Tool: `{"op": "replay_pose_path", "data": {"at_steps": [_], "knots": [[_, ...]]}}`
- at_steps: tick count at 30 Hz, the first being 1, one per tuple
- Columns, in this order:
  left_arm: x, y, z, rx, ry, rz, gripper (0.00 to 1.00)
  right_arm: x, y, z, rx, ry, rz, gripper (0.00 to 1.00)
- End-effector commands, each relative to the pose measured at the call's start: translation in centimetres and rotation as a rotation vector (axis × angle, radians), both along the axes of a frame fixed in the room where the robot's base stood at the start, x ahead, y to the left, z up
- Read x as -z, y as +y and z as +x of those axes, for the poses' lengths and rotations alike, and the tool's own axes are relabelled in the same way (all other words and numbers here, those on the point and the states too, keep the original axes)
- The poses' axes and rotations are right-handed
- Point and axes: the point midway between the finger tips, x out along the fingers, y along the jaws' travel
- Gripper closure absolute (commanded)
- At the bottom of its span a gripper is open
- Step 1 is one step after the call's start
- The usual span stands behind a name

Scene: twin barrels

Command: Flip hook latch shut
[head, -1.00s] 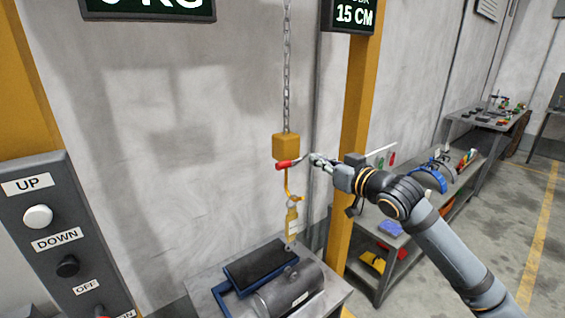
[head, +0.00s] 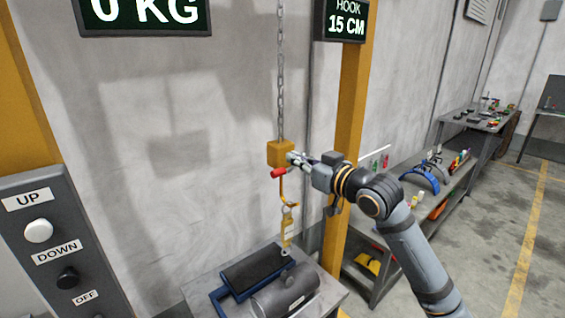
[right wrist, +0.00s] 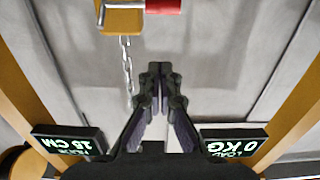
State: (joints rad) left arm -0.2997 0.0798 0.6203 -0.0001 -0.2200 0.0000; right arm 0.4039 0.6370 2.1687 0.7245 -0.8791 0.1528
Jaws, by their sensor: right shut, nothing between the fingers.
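The yellow hook block (head: 280,154) hangs on a chain in the head view, with the yellow hook (head: 286,190) below it. A red-tipped latch lever (head: 279,173) sits at the block's lower edge; its red grip also shows at the top of the right wrist view (right wrist: 163,6). My right gripper (head: 291,157) is shut and empty, beside the block's right side and just above the red grip. I cannot tell whether it touches the block. In the right wrist view its fingertips (right wrist: 160,68) are together, with the red grip beyond them. My left gripper is not in view.
A control panel (head: 60,240) is at left. A yellow post (head: 352,110) stands behind my right arm.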

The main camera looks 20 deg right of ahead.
Motion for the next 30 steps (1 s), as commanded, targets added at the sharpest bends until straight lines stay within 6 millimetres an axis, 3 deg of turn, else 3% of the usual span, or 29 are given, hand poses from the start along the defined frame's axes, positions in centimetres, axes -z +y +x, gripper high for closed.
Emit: {"op": "replay_pose_path", "data": {"at_steps": [11,13,18,30], "knots": [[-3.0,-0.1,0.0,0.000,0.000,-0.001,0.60,-0.2,2.6,6.5,-0.004,0.002,0.007,1.00],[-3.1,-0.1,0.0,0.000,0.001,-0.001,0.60,1.5,2.3,6.1,-0.001,0.007,-0.005,1.00],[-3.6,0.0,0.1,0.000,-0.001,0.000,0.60,3.3,2.0,5.3,0.000,0.003,-0.003,1.00],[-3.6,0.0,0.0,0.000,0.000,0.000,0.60,4.0,1.9,5.0,0.000,0.001,-0.001,1.00]]}}
